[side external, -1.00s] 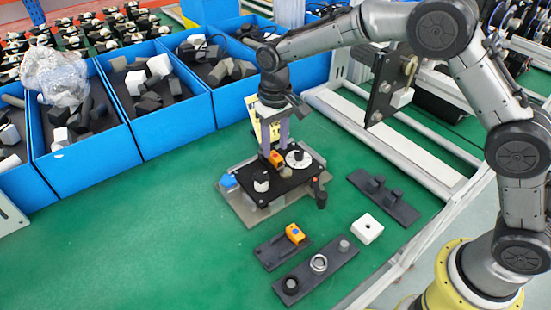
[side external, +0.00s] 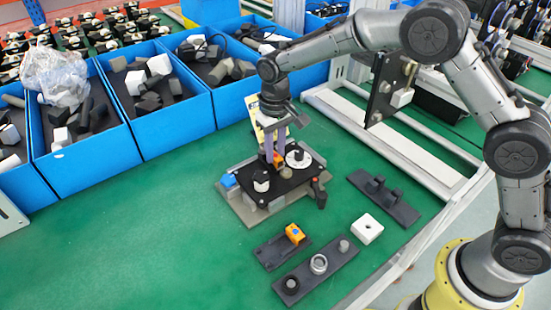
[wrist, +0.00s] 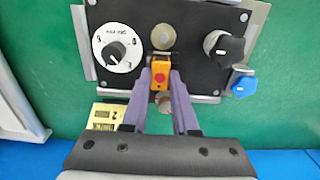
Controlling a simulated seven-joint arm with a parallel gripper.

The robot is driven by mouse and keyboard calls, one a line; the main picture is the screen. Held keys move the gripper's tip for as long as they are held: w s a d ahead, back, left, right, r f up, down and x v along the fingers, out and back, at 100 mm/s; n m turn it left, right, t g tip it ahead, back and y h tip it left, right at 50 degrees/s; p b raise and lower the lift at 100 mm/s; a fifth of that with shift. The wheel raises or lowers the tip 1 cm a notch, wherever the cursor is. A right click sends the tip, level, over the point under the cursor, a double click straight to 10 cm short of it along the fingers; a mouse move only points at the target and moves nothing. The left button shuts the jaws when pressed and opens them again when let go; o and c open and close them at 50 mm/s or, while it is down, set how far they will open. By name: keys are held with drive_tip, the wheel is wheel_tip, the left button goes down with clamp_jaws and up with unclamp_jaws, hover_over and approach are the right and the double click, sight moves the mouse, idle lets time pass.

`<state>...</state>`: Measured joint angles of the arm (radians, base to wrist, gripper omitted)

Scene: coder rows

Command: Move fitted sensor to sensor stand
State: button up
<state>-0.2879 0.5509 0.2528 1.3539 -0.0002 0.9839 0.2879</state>
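The fitted sensor, a small orange block with a red button (wrist: 160,76), sits on the black panel (wrist: 188,15) between a white dial and a black knob. It also shows in the side view (side external: 278,157), partly hidden by my fingers. My gripper (side external: 274,155) points down over the panel. In the wrist view its two purple fingers (wrist: 161,80) close in on both sides of the sensor and appear to grip it. The sensor stand looks to be the dark base (side external: 271,254) on the green table, with a similar orange block (side external: 294,234) at its right end.
A dark plate with round parts (side external: 317,269), a white block (side external: 367,229) and a dark two-post holder (side external: 384,198) lie to the right and front. A yellow meter (wrist: 102,117) is near the panel's edge. Blue bins (side external: 95,158) line the back. The left green table is clear.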

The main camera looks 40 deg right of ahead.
sight(275, 155)
clamp_jaws()
drive_tip(key=shift+r, duration=0.1)
drive_tip(key=shift+r, duration=1.95)
drive_tip(key=shift+r, duration=0.1)
